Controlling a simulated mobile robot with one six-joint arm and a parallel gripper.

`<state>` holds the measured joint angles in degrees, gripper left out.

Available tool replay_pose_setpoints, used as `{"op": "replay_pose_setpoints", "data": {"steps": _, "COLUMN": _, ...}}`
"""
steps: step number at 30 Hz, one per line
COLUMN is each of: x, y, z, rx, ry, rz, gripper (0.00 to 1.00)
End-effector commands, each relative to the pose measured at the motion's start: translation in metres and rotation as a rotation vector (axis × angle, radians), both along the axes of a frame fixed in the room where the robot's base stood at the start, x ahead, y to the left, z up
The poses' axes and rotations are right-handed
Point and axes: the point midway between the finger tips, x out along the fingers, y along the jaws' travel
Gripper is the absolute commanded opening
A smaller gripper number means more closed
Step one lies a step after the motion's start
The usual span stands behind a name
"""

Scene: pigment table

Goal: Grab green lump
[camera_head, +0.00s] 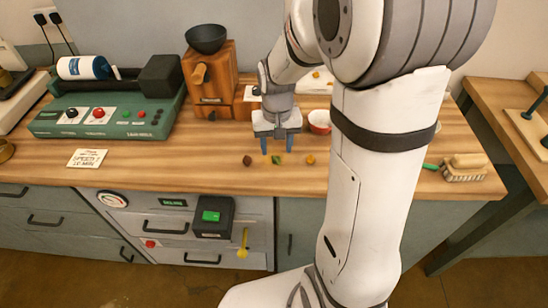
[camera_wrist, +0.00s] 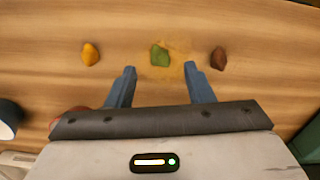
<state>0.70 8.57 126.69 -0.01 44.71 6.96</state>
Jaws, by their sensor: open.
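The green lump (camera_head: 276,160) lies on the wooden table between two other lumps. In the wrist view the green lump (camera_wrist: 160,55) is just beyond the fingertips and about midway between them. My gripper (camera_head: 277,150) is open and empty, fingers pointing down, close behind the green lump in the head view. In the wrist view both blue fingers of my gripper (camera_wrist: 160,70) are apart, with bare wood between them.
A brown lump (camera_head: 246,160) and a yellow-orange lump (camera_head: 310,160) lie on either side. A red and white bowl (camera_head: 320,121) stands behind my gripper. A wooden grinder (camera_head: 211,80) stands at back left, a brush (camera_head: 464,169) at right. The table front is mostly clear.

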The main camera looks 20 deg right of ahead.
Motion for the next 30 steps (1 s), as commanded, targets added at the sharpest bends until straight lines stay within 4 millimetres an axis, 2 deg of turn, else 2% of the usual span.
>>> {"op": "replay_pose_setpoints", "data": {"steps": 3, "x": -0.002, "y": 0.000, "z": -0.020, "rx": 0.000, "ry": 0.006, "rz": 0.000, "gripper": 0.48}}
{"op": "replay_pose_setpoints", "data": {"steps": 6, "x": -0.002, "y": 0.001, "z": -0.032, "rx": 0.000, "ry": 0.003, "rz": 0.001, "gripper": 0.48}}
{"op": "replay_pose_setpoints", "data": {"steps": 15, "x": -0.001, "y": 0.001, "z": -0.037, "rx": 0.000, "ry": 0.001, "rz": 0.001, "gripper": 0.48}}
{"op": "replay_pose_setpoints", "data": {"steps": 30, "x": -0.001, "y": 0.001, "z": -0.036, "rx": 0.000, "ry": 0.001, "rz": 0.002, "gripper": 0.07}}
